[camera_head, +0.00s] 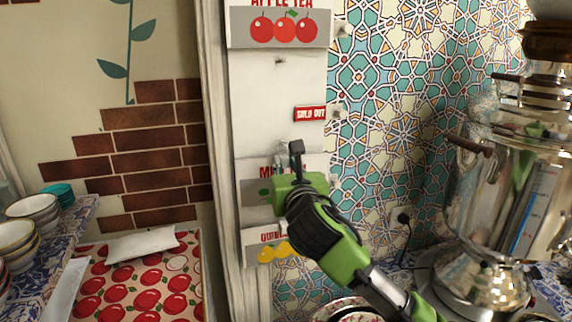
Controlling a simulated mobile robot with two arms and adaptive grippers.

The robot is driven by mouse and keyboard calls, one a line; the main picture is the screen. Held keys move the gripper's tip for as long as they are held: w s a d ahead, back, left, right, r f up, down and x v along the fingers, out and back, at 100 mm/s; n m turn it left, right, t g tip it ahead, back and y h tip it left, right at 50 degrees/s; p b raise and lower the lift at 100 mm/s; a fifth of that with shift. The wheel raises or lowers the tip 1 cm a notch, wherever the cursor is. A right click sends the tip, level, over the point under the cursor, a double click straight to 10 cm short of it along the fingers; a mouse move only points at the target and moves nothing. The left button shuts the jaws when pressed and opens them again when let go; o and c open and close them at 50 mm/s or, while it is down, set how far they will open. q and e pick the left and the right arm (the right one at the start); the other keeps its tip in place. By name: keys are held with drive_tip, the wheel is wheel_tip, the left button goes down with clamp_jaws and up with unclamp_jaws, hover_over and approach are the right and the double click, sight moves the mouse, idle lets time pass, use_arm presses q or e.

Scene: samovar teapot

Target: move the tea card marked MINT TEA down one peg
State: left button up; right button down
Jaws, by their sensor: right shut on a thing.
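The tea card whose heading starts with M (252,188) is on the white board, with its middle and right part hidden behind my right gripper. Its heading is only partly readable, and a green shape shows on its grey picture band. My right gripper (289,162) is at the card's upper edge, shut on it; the fingertips are small and the exact grip is hard to see. My left gripper is not in view. An empty peg (280,60) shows above, under the APPLE TEA card (282,28). A yellow-fruit card (262,252) hangs directly below the M card.
A red SOLD OUT tag (310,114) sits at the board's right edge. A shiny samovar (490,215) stands at the right. A patterned bowl (350,309) is below my arm.

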drive_tip(key=c, duration=1.8)
unclamp_jaws()
drive_tip(key=shift+c, duration=0.2)
drive_tip(key=shift+s, duration=0.1)
